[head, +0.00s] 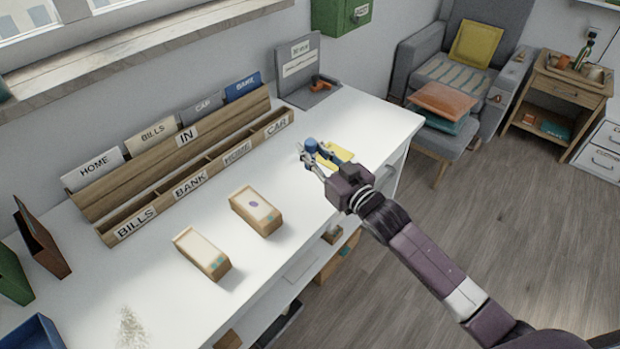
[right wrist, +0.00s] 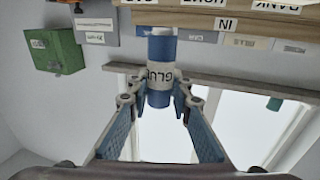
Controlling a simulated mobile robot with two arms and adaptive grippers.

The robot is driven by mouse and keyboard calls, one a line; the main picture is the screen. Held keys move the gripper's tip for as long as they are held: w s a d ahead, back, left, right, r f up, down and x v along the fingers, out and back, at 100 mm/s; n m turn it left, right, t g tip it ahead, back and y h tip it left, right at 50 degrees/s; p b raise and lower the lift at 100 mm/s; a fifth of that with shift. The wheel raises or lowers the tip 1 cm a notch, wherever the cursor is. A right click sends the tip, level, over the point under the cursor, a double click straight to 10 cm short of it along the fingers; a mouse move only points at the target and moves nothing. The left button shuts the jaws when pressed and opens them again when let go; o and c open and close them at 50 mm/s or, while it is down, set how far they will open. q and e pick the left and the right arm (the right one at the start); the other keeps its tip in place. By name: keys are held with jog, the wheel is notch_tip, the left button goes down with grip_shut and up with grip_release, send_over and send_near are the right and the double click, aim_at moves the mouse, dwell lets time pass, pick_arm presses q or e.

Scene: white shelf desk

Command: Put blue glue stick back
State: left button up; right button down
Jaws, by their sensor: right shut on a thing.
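The blue glue stick (head: 311,144) is in my right gripper (head: 315,158), above the right part of the white desk. In the right wrist view, the glue stick (right wrist: 161,47) is blue with a pale band marked GLUE, which appears upside down. The two fingers of my right gripper (right wrist: 158,98) are closed on its sides near one end. My left gripper is not in view.
A wooden sorter (head: 172,205) with labelled compartments stands along the back of the white desk (head: 130,275). A grey labelled stand (head: 299,72) holds a reddish object (head: 322,83). A yellow item (head: 337,153) lies near the gripper. Two small boxes (head: 256,211) (head: 202,253) stand in front.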

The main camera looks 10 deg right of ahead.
notch_tip(320, 180, down, 9)
jog(key=shift+f, duration=0.15)
jog(key=shift+f+b, duration=0.15)
jog(key=shift+b, duration=0.2)
jog(key=c, duration=1.7)
grip_release()
jog(key=shift+c, duration=0.2)
jog(key=shift+r, duration=0.25)
jog(key=v, duration=1.2)
jog(key=shift+f, duration=0.15)
